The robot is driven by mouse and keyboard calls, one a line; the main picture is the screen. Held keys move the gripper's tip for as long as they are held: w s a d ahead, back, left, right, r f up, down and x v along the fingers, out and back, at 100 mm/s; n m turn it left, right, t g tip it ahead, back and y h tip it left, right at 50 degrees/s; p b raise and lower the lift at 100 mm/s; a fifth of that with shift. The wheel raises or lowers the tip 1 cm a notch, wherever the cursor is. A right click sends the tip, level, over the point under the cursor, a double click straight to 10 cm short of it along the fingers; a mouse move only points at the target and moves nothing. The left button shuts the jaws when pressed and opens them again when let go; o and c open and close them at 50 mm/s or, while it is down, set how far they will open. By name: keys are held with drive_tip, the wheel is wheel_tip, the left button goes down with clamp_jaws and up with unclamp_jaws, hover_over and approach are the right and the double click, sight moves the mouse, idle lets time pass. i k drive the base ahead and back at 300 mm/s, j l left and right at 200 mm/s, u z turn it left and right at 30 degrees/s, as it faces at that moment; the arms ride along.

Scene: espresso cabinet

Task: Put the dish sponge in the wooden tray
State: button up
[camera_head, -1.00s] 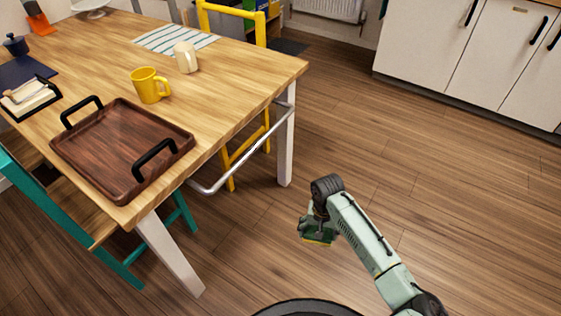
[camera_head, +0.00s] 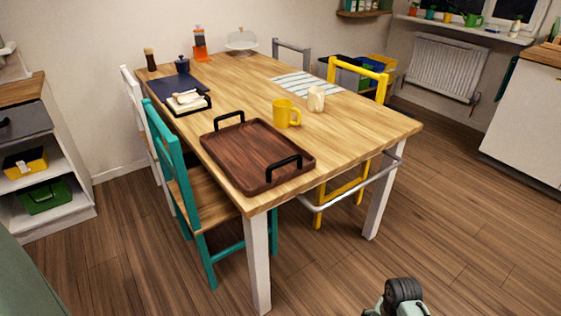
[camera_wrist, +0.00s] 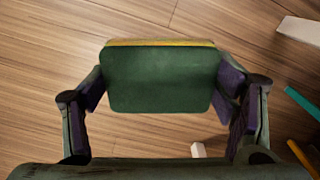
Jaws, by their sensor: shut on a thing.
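The dish sponge (camera_wrist: 160,80) is a rounded block with a dark green face and a thin yellow edge, seen in the wrist view. My gripper (camera_wrist: 162,84) is shut on it, one finger pad at each side, with floor beyond. In the head view only a piece of my arm shows at the bottom edge; the fingers and sponge are out of frame there. The wooden tray (camera_head: 240,152) is dark brown and rectangular, with a raised rim and two black handles. It lies empty at the near corner of the table, up and left of my arm.
The wooden table (camera_head: 350,138) also holds a yellow mug (camera_head: 286,113), a cream cup (camera_head: 316,99) and a napkin holder (camera_head: 187,101). A teal chair (camera_head: 190,180) and a yellow chair (camera_head: 345,190) stand at its sides. Floor at the right is open.

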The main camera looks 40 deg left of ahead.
sight(254, 153)
drive_tip(key=k+u, duration=0.1)
drive_tip(key=u, duration=0.95)
